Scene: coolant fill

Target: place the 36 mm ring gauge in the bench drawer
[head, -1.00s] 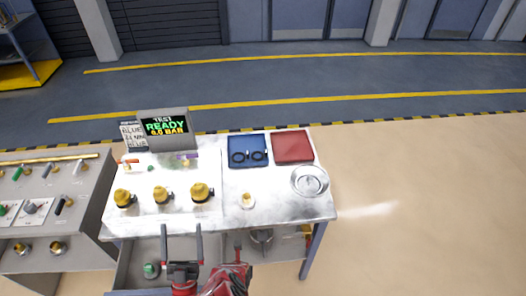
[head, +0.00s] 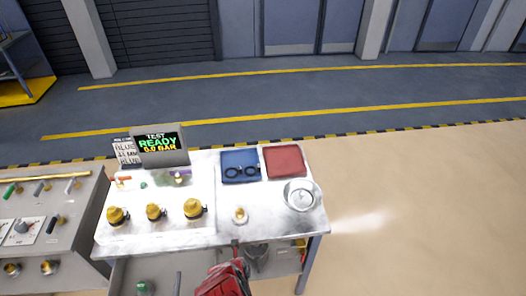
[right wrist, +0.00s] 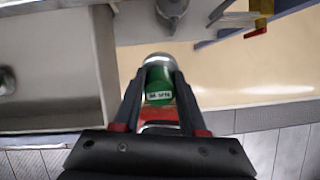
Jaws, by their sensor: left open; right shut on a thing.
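Two dark rings (head: 233,173) lie side by side on the blue tray (head: 240,156) at the back of the bench; no size marks are readable. The bench drawer (head: 160,268) is pulled out at the front, with a small green-topped object (head: 143,288) in it. My right gripper (right wrist: 158,92) is shut on a green piece (right wrist: 158,78) with a white label, too small to read surely, and a silvery round end.
Three yellow-capped fittings (head: 155,211) stand in a row on the bench. A red tray (head: 285,160), a round metal dish (head: 302,195) and a small brass-topped piece (head: 240,215) are at right. A display (head: 160,143) reads READY. A metal pot (head: 257,255) sits below the bench top.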

